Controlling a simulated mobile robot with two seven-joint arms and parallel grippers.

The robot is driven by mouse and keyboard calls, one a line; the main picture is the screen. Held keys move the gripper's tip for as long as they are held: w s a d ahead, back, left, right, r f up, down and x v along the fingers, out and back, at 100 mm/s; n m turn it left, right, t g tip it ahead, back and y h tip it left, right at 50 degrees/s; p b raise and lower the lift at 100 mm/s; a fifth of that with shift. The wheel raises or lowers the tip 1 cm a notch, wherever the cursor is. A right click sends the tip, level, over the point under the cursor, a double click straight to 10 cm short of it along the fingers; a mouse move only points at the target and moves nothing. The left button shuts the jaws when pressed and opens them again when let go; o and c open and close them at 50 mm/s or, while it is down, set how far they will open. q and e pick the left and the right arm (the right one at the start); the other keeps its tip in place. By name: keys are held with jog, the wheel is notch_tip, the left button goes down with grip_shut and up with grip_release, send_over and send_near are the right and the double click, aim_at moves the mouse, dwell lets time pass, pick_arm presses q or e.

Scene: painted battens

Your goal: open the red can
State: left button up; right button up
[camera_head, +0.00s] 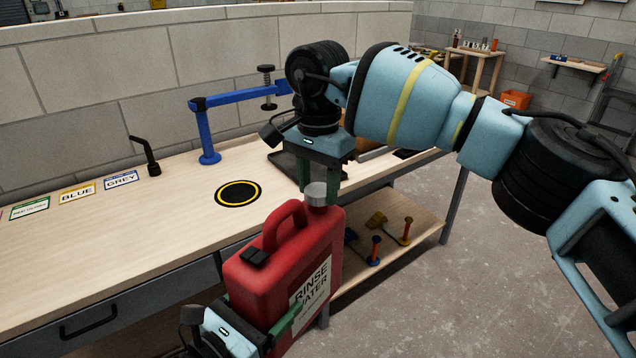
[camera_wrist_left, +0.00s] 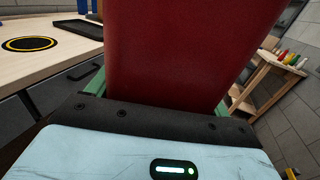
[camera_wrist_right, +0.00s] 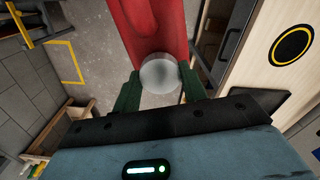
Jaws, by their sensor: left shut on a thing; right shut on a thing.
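The red can (camera_head: 284,262), labelled "RINSE WATER", is held upright in front of the bench's front edge. My left gripper (camera_head: 275,325) is shut around the lower body of the can, which also fills the left wrist view (camera_wrist_left: 190,50). The grey round cap (camera_head: 316,193) sits on top of the can at its spout. My right gripper (camera_head: 322,180) comes down from above, shut on the cap. In the right wrist view the cap (camera_wrist_right: 160,73) lies between the green fingers, with the red can beyond it.
The wooden bench (camera_head: 120,240) bears a black disc with a yellow ring (camera_head: 238,194), a blue clamp arm (camera_head: 207,130), a black tray (camera_head: 290,165) and label cards (camera_head: 77,192). A lower shelf (camera_head: 400,245) holds brushes. Floor to the right is clear.

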jog(key=n, duration=0.5)
jog(key=shift+w+d+r, duration=0.1)
pick_arm(q)
jog(key=shift+s+d+r, duration=0.1)
jog(key=shift+d+r, duration=0.05)
jog(key=shift+r, duration=0.15)
pick_arm(e)
jog(key=n, duration=0.5)
jog(key=shift+r, duration=0.2)
jog(key=shift+r, duration=0.95)
jog(key=shift+r, duration=1.95)
pick_arm(q)
jog(key=shift+r, duration=0.1)
